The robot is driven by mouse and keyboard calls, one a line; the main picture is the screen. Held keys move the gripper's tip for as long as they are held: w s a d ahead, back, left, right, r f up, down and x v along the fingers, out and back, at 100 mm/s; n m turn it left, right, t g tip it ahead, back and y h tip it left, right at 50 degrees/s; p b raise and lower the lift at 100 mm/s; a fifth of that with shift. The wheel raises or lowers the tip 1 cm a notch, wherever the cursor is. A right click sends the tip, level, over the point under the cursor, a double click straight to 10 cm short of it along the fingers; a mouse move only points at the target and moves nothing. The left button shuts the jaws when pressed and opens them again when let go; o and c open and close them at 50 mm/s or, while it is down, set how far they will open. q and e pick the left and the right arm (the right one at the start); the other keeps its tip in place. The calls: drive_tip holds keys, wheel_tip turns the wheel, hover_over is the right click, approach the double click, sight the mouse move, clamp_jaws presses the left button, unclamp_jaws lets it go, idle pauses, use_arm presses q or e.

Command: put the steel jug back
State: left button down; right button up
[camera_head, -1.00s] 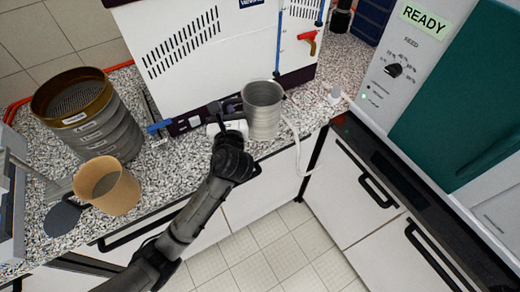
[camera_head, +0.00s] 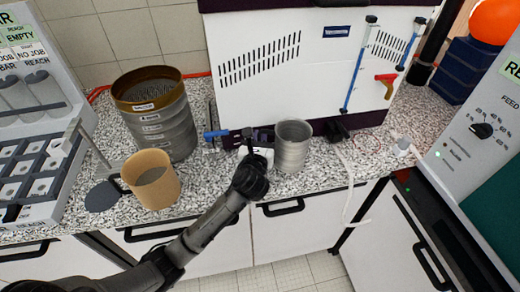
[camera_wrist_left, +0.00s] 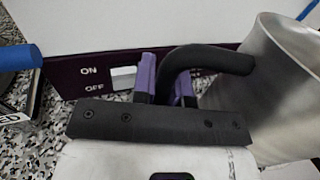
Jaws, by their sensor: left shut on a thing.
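The steel jug (camera_head: 292,148) is an upright grey metal cup in front of the white machine, over the front strip of the speckled counter. It also shows large at the right of the left wrist view (camera_wrist_left: 268,95). My left gripper (camera_head: 262,140) is at the jug's left side. In the left wrist view its two purple fingers (camera_wrist_left: 165,85) are shut on the jug's black handle (camera_wrist_left: 210,60). I cannot tell whether the jug's base touches the counter. My right gripper is not in view.
A stack of sieves (camera_head: 155,120) and a tan cup (camera_head: 152,180) stand on the left. The white machine (camera_head: 300,70), with an ON/OFF switch (camera_wrist_left: 123,78), stands close behind the jug. A pale hose (camera_head: 350,190) hangs over the counter edge. Speckled counter (camera_head: 215,180) is clear left of the jug.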

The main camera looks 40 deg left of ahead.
use_arm(q)
drive_tip(key=shift+a+f+b, duration=0.1)
drive_tip(key=shift+f+b, duration=0.95)
drive_tip(key=shift+f, duration=1.05)
drive_tip(key=shift+f, duration=0.1)
drive_tip(key=c, duration=1.1)
unclamp_jaws()
drive_tip(key=shift+c, duration=0.2)
drive_tip(key=p+v, duration=0.2)
drive_tip(key=v, duration=1)
